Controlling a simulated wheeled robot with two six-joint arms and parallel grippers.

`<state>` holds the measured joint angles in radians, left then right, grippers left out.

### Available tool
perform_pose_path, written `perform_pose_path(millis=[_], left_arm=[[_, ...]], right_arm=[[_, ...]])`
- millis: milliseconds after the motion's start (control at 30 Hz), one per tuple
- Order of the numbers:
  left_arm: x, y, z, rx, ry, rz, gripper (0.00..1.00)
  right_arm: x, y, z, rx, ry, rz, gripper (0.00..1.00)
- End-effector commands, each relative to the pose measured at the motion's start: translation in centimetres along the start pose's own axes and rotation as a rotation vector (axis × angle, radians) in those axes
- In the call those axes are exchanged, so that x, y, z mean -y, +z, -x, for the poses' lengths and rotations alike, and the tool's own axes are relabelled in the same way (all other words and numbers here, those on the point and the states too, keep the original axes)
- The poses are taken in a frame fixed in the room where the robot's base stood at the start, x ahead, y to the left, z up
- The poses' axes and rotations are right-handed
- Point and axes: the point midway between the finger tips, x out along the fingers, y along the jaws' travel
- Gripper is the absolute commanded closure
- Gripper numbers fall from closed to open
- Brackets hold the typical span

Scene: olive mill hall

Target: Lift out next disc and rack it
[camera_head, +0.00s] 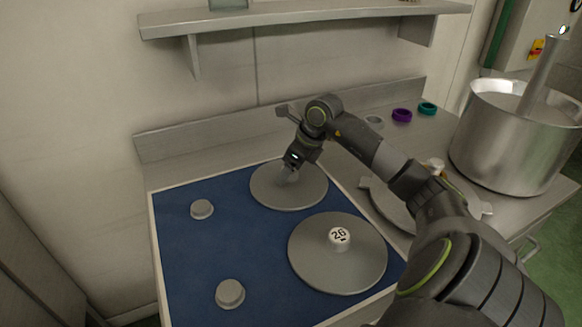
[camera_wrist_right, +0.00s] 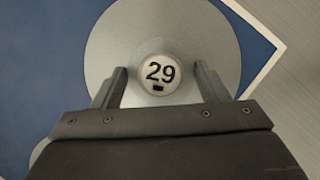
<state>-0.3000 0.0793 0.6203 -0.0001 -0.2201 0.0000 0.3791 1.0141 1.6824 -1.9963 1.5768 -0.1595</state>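A grey disc (camera_head: 262,190) with a white knob marked 29 (camera_wrist_right: 160,73) lies at the back of the blue mat (camera_head: 190,250). My right gripper (camera_head: 287,176) is directly over this disc. In the right wrist view its fingers (camera_wrist_right: 161,85) are open, one on each side of the knob, with a gap on both sides. A second grey disc (camera_head: 310,262), with a white knob marked 26 (camera_head: 339,238), lies in front of it on the mat. My left gripper is out of view.
Two short grey round pieces, one farther back (camera_head: 202,209) and one nearer (camera_head: 230,292), stand on the mat's left. Right of the mat, a round grey item (camera_head: 388,205) is partly hidden by my arm. A large steel pot (camera_head: 500,140) stands beyond, near purple (camera_head: 402,115) and teal (camera_head: 427,108) rings.

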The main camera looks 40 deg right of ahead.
Motion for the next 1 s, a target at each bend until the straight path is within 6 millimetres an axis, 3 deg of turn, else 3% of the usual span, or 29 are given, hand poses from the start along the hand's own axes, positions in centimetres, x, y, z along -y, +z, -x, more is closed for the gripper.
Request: perform_pose_path(millis=[367,1000], left_arm=[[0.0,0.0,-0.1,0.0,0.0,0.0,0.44],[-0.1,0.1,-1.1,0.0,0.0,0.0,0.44]], right_arm=[[0.1,-0.1,0.8,-0.002,-0.003,-0.001,0.33],[0.1,-0.1,11.5,-0.002,-0.005,0.001,0.33]])
